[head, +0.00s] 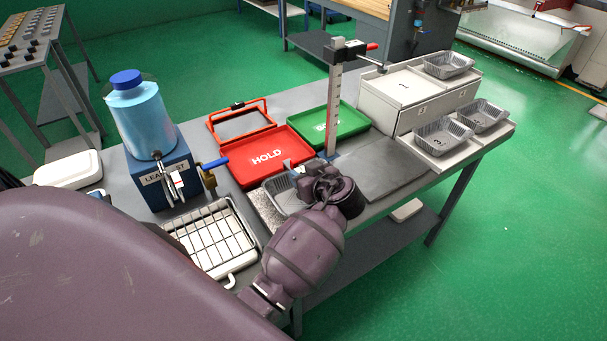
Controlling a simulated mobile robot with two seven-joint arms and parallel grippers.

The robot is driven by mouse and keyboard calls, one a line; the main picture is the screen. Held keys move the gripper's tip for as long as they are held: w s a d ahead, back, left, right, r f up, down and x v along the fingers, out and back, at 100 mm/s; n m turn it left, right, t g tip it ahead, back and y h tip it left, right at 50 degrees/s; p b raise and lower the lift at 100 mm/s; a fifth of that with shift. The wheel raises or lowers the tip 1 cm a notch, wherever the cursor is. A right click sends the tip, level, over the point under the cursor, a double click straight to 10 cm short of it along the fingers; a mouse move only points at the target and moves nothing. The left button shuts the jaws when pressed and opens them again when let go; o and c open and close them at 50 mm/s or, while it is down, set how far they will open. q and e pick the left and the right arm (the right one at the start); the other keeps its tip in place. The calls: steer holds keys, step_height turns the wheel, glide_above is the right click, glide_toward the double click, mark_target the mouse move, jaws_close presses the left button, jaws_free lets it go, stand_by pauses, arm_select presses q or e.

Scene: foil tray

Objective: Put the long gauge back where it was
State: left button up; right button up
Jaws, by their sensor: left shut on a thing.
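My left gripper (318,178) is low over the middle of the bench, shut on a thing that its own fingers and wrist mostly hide. Small grey and blue pieces (291,164) show just beyond the fingers; I take them for the long gauge, but its shape is not clear. A grey foil tray (272,186) lies on the speckled plate beside the gripper, partly covered by it. A tall upright scale (335,105) with tick marks and a black, red-tipped head stands just behind the gripper. My right gripper is not in view.
A red HOLD tray (245,172) and a green tray (350,124) lie behind. The blue leak tester (158,180) and a white wire rack (183,234) stand left. Foil trays (452,70) rest on numbered pale blocks (402,112) at right. A dark grey mat (385,172) is bare.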

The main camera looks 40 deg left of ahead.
arm_select(q)
steer(key=shift+f, duration=0.2)
steer(key=o, duration=1)
